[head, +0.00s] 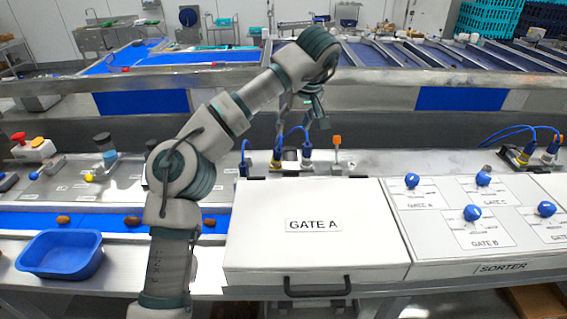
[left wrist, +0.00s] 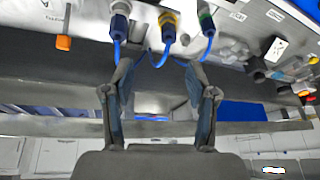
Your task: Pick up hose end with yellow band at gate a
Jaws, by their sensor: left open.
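Behind the gate A lid (head: 315,225) are several upright hose ends with blue hoses. The hose end with the yellow band (head: 276,158) is among them. In the left wrist view the yellow-banded hose end (left wrist: 168,20) is in the middle. A blue-banded one (left wrist: 120,22) is on its left and a green-banded one (left wrist: 206,20) on its right. My left gripper (head: 304,110) is above and behind the hose ends. In its wrist view, the fingers (left wrist: 158,72) are apart with no hose end between them. My right gripper is not in view.
An orange-topped fitting (head: 337,141) stands right of the hose ends. The sorter panel (head: 475,212) has several blue knobs. A blue tub (head: 60,254) and a belt (head: 100,222) with dates are at left. More hose ends (head: 524,152) stand at far right.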

